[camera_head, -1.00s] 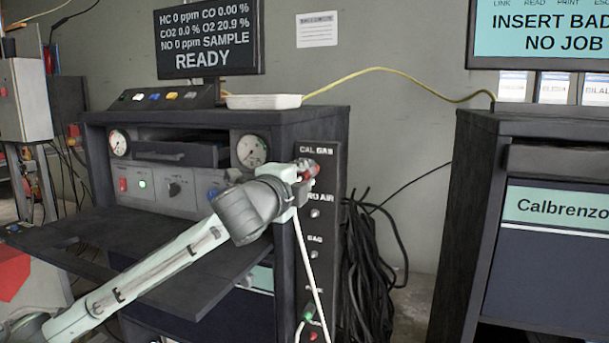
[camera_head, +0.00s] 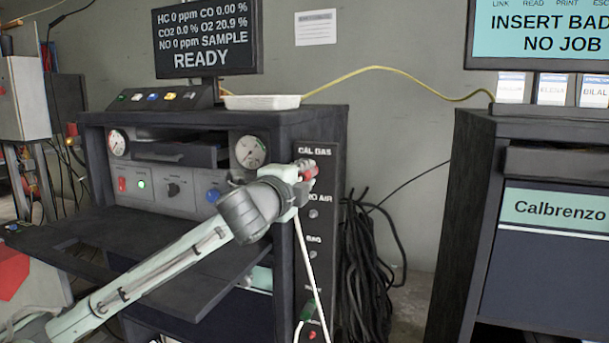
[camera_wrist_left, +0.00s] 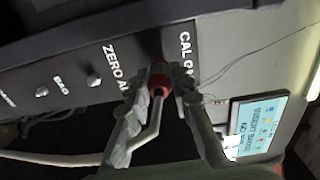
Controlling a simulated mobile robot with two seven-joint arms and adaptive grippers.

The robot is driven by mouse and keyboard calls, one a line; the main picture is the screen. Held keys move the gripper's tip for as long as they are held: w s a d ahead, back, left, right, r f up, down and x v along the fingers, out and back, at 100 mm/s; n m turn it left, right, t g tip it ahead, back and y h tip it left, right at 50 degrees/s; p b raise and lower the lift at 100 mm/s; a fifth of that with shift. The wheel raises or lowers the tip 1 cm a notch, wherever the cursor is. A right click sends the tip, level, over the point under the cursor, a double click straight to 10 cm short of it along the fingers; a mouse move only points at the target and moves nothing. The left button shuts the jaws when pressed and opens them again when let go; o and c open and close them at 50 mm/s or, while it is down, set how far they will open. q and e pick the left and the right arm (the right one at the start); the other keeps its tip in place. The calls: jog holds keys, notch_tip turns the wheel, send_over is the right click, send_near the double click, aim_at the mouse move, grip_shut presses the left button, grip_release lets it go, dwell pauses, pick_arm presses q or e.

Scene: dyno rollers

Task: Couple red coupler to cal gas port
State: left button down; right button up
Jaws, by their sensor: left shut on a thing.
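The red coupler (camera_head: 309,172) with its pale hose (camera_head: 309,265) is at the top of the dark port panel (camera_head: 329,235), just below the CAL GAS label. In the left wrist view the red coupler (camera_wrist_left: 158,82) sits between the fingers of my left gripper (camera_wrist_left: 160,92), its nose toward the panel. My left gripper (camera_head: 301,175) is shut on the coupler. The cal gas port is hidden behind the coupler and fingers; I cannot tell whether the coupler is seated on it or just in front. My right gripper is not in view.
The ZERO AIR port (camera_head: 314,214) and BAG port (camera_head: 313,254) are free below. A green fitting (camera_head: 307,311) is lower on the panel. A fold-out shelf (camera_head: 150,275) lies under my left arm. Black cables (camera_head: 370,270) hang right of the cabinet.

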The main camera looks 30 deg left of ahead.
pick_arm(q)
jog(key=c, duration=1.3)
grip_release()
jog(key=shift+r, duration=0.2)
jog(key=shift+f, duration=0.1)
jog(key=v, duration=0.7)
jog(key=shift+s, duration=0.3)
